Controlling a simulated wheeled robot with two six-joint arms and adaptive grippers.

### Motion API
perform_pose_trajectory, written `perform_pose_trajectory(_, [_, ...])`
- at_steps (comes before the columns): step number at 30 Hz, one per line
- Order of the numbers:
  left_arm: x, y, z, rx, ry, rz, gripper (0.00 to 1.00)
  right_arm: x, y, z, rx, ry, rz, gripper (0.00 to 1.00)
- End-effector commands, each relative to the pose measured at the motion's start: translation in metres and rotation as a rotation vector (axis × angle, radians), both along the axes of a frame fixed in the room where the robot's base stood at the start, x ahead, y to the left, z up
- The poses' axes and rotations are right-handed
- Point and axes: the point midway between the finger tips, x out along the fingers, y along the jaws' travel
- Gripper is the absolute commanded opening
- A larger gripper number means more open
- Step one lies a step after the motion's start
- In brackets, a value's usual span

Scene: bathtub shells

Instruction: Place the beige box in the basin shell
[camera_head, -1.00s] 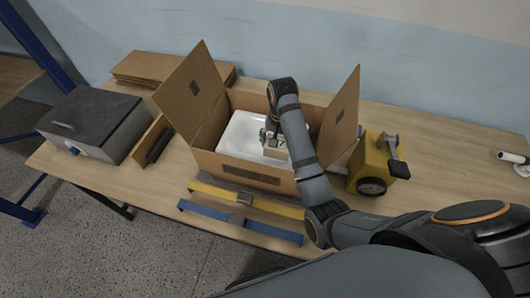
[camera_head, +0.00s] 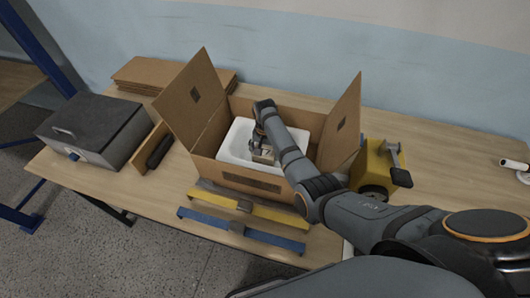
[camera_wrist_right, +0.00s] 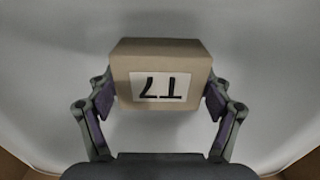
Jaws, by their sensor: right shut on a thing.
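The beige box (camera_wrist_right: 161,65) carries a white label with dark marks and sits between the two fingers of my right gripper (camera_wrist_right: 160,95) in the right wrist view. The right gripper is shut on it. In the head view the box (camera_head: 262,154) shows partly beneath the right gripper (camera_head: 262,143), over the white basin shell (camera_head: 235,141). The shell lies inside an open cardboard box (camera_head: 205,166). In the wrist view the shell's white surface (camera_wrist_right: 265,60) surrounds the box; I cannot tell whether they touch. My left gripper is not in view.
Raised cardboard flaps (camera_head: 341,122) flank the shell. A yellow device (camera_head: 372,165) stands right of the carton. Yellow (camera_head: 265,210) and blue (camera_head: 260,236) bars lie in front. A grey case (camera_head: 95,128) and flat cardboard (camera_head: 150,72) are left. The table's right rear (camera_head: 450,150) is clear.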

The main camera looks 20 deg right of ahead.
Motion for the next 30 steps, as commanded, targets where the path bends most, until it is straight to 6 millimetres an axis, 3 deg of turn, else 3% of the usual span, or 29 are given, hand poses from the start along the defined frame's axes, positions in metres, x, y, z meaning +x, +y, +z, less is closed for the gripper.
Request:
perform_pose_trajectory(8, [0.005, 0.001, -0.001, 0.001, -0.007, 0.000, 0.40, 0.000, 0.000, -0.002, -0.001, -0.001, 0.000, 0.40])
perform_pose_trajectory(9, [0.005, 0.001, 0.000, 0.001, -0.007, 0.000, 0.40, 0.000, 0.000, -0.002, -0.001, -0.001, 0.000, 0.84])
perform_pose_trajectory(13, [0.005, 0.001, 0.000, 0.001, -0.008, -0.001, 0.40, 0.000, 0.000, -0.001, 0.000, 0.000, 0.000, 1.00])
perform_pose_trajectory(25, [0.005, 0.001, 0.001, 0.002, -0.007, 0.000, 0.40, 0.000, 0.000, 0.003, 0.000, -0.001, -0.001, 1.00])
perform_pose_trajectory(30, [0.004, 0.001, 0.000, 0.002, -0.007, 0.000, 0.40, 0.001, 0.000, 0.032, 0.000, -0.005, -0.001, 1.00])
